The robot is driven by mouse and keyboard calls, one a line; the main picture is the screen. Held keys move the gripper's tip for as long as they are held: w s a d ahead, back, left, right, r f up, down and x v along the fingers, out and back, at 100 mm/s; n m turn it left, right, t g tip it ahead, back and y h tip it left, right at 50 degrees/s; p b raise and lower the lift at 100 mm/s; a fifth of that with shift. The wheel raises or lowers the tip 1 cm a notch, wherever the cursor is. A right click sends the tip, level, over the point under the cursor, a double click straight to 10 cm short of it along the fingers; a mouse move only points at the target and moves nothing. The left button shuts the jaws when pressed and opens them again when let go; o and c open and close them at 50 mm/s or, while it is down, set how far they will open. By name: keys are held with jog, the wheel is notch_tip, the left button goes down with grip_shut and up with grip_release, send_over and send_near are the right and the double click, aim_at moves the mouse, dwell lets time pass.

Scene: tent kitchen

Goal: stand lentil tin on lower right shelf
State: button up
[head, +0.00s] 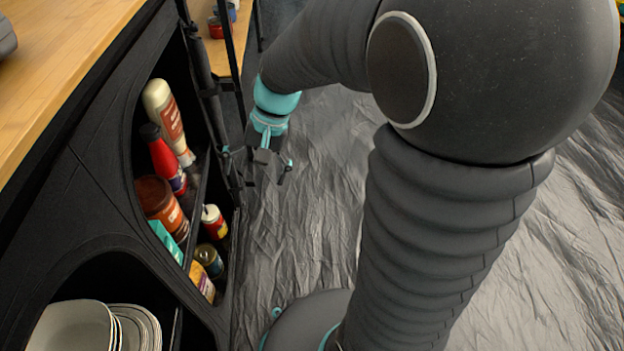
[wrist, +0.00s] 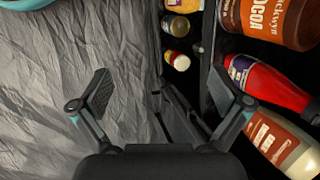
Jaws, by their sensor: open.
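My gripper (head: 268,162) is open and empty, over the floor just outside the right-hand opening of the dark cabinet. In the wrist view its two fingers stand wide apart (wrist: 160,92) with nothing between them. A red and yellow tin with a pale top (head: 214,221) stands low in that opening, beneath the upper shelf; it also shows in the wrist view (wrist: 177,61). A second, gold-topped tin (head: 208,260) stands beside it, also in the wrist view (wrist: 175,26). No label reads as lentils, so I cannot tell which tin is meant.
The upper shelf holds a cream bottle (head: 167,117), a red bottle (head: 163,158), a brown cocoa jar (head: 160,203) and a teal box (head: 167,240). A yellow box (head: 201,282) is below. White plates (head: 135,325) fill the left compartment. The grey floor (head: 300,220) is clear.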

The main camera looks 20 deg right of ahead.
jog(key=s+d+r+n+t+h, duration=0.2)
jog(key=s+d+r+t, duration=0.1)
jog(key=s, duration=0.3)
jog(key=s+d+r+n+t+h, duration=0.2)
jog(key=s+d+r+t, duration=0.1)
jog(key=s+r, duration=0.2)
jog(key=s, duration=0.2)
jog(key=shift+s+d+r, duration=0.25)
jog(key=shift+s+d, duration=0.05)
jog(key=shift+d, duration=0.05)
notch_tip(320, 180, up, 5)
jog(key=p, duration=0.5)
